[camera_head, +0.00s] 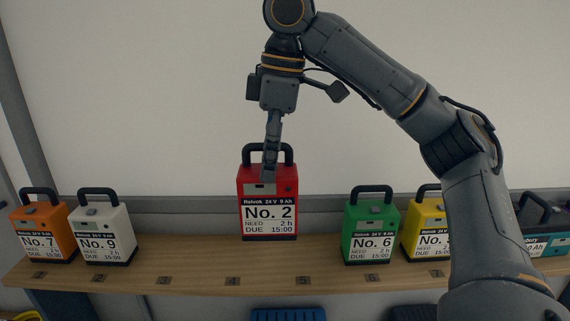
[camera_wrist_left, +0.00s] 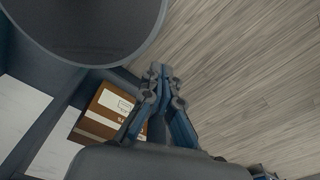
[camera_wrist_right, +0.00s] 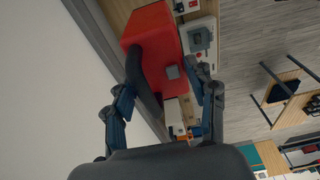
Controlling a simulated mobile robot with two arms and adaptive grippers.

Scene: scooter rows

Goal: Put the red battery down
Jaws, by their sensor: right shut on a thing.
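The red battery (camera_head: 268,190), labelled No. 2, hangs upright in the middle of the head view. My right gripper (camera_head: 270,168) is shut on its black handle from above. Its base appears to be above the wooden shelf (camera_head: 200,255), higher in the picture than the bases of the other batteries. In the right wrist view the red battery (camera_wrist_right: 152,35) lies beyond the fingers (camera_wrist_right: 168,100), with its handle between them. My left gripper (camera_wrist_left: 162,85) shows only in the left wrist view, fingertips together, with nothing seen between them.
Orange No. 7 (camera_head: 40,230) and white No. 9 (camera_head: 103,232) stand on the left. Green No. 6 (camera_head: 370,230), a yellow battery (camera_head: 424,228) and a teal one (camera_head: 540,240) stand on the right. Shelf is clear around marks 4 (camera_head: 232,281) and 5 (camera_head: 303,280).

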